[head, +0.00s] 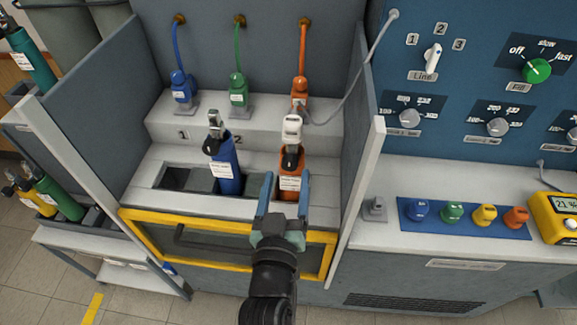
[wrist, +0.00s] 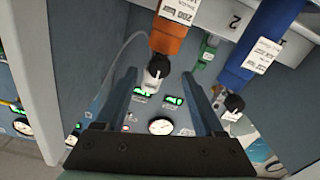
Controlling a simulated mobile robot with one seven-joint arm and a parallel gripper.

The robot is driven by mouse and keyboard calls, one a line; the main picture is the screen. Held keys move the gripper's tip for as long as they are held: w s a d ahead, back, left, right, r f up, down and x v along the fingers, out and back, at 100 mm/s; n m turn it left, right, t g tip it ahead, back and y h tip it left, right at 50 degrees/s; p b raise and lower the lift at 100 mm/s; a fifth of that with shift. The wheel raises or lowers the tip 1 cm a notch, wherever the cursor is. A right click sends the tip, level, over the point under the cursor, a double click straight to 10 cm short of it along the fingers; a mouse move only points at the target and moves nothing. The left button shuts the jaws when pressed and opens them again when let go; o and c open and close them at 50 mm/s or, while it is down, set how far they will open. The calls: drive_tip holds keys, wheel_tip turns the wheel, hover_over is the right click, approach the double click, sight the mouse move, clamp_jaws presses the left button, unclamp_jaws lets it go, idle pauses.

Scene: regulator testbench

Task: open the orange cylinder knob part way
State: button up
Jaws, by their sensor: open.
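The orange cylinder (head: 290,165) stands in the bench recess, with a white fitting (head: 292,127) on top and a white label. In the wrist view the orange cylinder (wrist: 170,37) is at the top, and its dark knob (wrist: 157,67) shows below it. My gripper (head: 286,181) is open and empty in front of the orange cylinder. In the wrist view my gripper (wrist: 158,74) has the knob showing between its two fingertips. I cannot tell how deep the knob sits between them, and I see no contact.
A blue cylinder (head: 224,167) stands left of the orange one; its dark knob (wrist: 234,102) is near a finger in the wrist view. A yellow-framed door (head: 150,232) is low in front. A grey side wall (head: 350,190) stands to the right. Orange and green connectors (head: 238,87) hang behind.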

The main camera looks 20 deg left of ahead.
sight(289, 167)
drive_tip(key=shift+x, duration=1.55)
clamp_jaws()
